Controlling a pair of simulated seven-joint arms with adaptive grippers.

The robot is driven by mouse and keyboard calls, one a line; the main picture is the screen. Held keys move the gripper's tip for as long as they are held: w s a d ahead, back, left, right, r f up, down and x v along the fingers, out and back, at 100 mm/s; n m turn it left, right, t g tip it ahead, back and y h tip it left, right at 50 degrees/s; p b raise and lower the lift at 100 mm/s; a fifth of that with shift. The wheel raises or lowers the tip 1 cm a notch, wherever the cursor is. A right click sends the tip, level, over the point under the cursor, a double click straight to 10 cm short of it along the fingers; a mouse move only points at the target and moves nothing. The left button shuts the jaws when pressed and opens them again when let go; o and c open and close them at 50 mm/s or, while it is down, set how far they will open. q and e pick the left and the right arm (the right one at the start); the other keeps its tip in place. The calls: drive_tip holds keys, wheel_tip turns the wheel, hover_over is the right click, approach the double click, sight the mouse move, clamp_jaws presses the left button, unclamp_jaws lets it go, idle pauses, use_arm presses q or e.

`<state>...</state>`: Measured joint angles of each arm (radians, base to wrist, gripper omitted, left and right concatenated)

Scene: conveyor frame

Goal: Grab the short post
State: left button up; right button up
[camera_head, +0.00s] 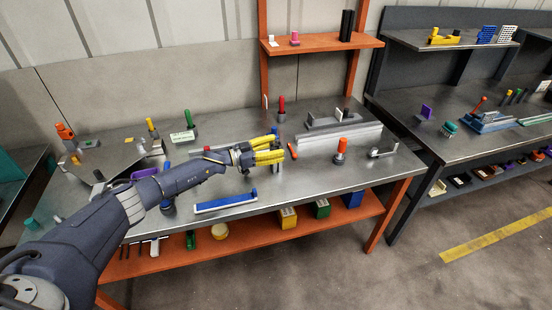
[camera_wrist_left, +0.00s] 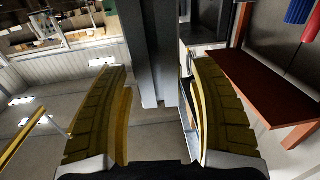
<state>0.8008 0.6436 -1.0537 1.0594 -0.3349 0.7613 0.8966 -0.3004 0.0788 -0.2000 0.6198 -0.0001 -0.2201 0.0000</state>
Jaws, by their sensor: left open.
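My left gripper (camera_head: 279,148) reaches over the middle of the workbench, its yellow fingers spread. An upright post with a blue top (camera_head: 275,130) shows at the fingers, partly hidden by them; its darker lower part shows below. In the left wrist view, a grey post-like piece (camera_wrist_left: 148,60) lies between the two open fingers of the gripper (camera_wrist_left: 158,80), with gaps on both sides. I cannot tell for certain that these are the same thing, or which post is the short one. My right gripper is out of view.
Near the gripper are a red-handled post (camera_head: 281,105), an orange-topped post (camera_head: 341,150), a blue tray-like bar (camera_head: 226,202) and a grey rail block (camera_head: 338,140). Green (camera_head: 188,118) and yellow (camera_head: 150,125) posts stand behind the arm. An orange shelf (camera_head: 325,46) rises at the back.

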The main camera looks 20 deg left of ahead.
use_arm(q)
clamp_jaws()
idle(0.3)
drive_tip(key=shift+r, duration=0.1)
